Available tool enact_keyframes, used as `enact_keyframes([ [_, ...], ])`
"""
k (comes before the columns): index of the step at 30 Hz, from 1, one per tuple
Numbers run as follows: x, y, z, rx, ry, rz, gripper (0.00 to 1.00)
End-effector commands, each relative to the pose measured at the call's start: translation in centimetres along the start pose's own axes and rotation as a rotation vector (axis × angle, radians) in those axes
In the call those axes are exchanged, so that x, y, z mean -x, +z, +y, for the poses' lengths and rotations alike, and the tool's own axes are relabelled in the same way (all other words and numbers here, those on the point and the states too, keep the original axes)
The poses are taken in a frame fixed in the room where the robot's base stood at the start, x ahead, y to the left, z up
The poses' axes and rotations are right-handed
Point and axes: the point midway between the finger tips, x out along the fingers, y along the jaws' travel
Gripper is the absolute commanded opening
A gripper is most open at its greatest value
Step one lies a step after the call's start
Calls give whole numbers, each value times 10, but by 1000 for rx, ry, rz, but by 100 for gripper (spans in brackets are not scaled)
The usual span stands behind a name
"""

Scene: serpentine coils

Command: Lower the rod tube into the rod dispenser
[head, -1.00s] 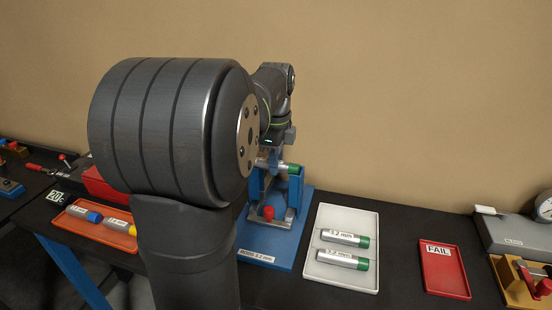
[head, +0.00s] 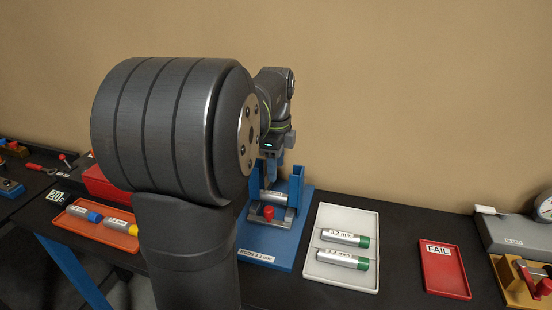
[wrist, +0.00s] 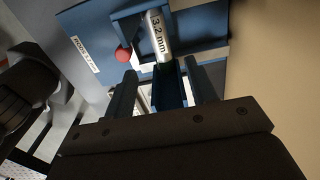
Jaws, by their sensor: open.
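The rod tube (head: 270,197), a silver cylinder, lies level and low between the blue uprights of the rod dispenser (head: 297,190). My gripper (head: 271,166) is just above the tube, pointing down. In the wrist view my gripper (wrist: 160,76) has its two fingers spread apart with nothing held between them. The dispenser's red knob (head: 268,212) stands in front of the tube.
A pale tray (head: 341,280) with two green-capped tubes lies to the right of the dispenser. A red FAIL tray (head: 445,275) is farther right. An orange tray (head: 98,233) with blue- and yellow-capped tubes is at left. My arm hides part of the bench.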

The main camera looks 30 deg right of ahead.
Motion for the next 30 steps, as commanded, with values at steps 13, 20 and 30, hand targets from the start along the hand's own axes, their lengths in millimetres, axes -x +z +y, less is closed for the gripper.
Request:
enact_keyframes([
  [13, 77, 0, -1, 0, -6, -1, 52],
  [20, 131, 0, -1, 0, -4, 0, 52],
  [30, 172, 0, 0, 0, -1, 0, 52],
])
